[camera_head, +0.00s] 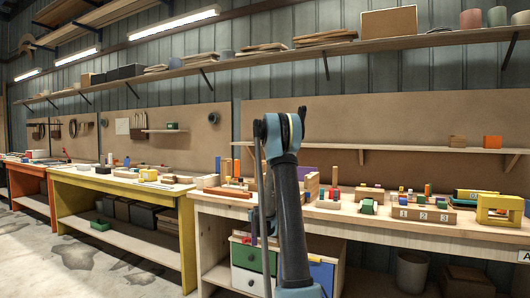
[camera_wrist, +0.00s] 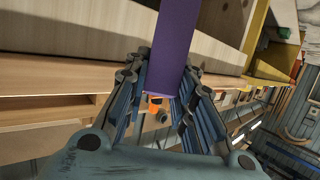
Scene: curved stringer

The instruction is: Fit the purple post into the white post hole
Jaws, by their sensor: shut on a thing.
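The purple post (camera_wrist: 174,45) is long and flat-sided. In the wrist view it runs up from between the fingers of my gripper (camera_wrist: 162,75) and out of the top edge. My gripper is shut on it near its lower end. In the head view my gripper is hidden behind my own arm. A small purple piece (camera_head: 307,172) shows just right of the arm there; I cannot tell whether it is the held post. I cannot pick out the white post hole in either view.
The wooden workbench (camera_head: 215,202) carries several coloured blocks, orange posts (camera_head: 227,168), a numbered block (camera_head: 420,215) and a yellow frame (camera_head: 498,209). A yellow bench (camera_head: 120,186) stands left. A shelf (camera_head: 380,147) runs along the wall behind. Drawers (camera_head: 247,257) stand under the workbench.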

